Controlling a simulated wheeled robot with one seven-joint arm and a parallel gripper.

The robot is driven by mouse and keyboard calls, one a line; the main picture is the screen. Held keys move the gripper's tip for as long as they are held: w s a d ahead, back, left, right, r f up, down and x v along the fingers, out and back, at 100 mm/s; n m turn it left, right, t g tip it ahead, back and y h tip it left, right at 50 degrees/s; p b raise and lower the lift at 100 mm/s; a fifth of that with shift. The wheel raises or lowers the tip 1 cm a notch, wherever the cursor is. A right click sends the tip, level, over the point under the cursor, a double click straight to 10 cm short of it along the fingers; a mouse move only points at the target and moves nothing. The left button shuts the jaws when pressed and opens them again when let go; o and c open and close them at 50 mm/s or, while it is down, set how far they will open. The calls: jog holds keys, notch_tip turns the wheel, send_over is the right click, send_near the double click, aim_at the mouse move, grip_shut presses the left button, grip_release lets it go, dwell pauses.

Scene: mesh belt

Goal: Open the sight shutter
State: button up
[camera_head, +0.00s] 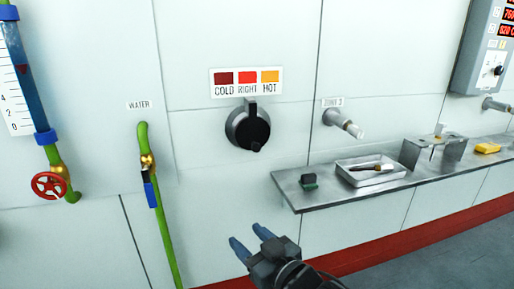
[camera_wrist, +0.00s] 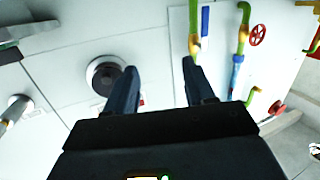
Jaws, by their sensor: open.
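A round black shutter (camera_head: 248,127) with a grey rim sits on the white wall below the COLD, RIGHT, HOT colour card (camera_head: 246,82). It looks closed, with a small tab at its top and a small knob near its lower edge. The shutter also shows in the wrist view (camera_wrist: 104,76), left of my fingers and partly behind one. My gripper (camera_head: 251,239) is open and empty, below the shutter in the head view and apart from it. In the wrist view my gripper (camera_wrist: 160,68) points towards the wall with a wide gap between its fingers.
A metal shelf (camera_head: 330,203) at the right holds a tray (camera_head: 371,180) with a brush and a small dark block (camera_head: 309,181). A ZONE 3 stub (camera_head: 343,123) juts from the wall. A green water pipe (camera_head: 165,230) and red handwheel (camera_head: 49,185) are at the left.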

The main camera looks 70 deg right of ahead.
jog(key=w+d+r+m+h, duration=0.2)
jog(key=w+d+r+h, duration=0.15)
jog(key=d, duration=0.45)
jog(key=m+g+h, duration=0.2)
jog(key=m+g, duration=0.1)
send_near(257, 148)
jog(key=x, duration=0.3)
jog(key=p+x, duration=0.1)
jog(key=x, duration=0.6)
jog(key=shift+w+d+p, duration=0.25)
jog(key=shift+d+p, duration=0.05)
grip_shut()
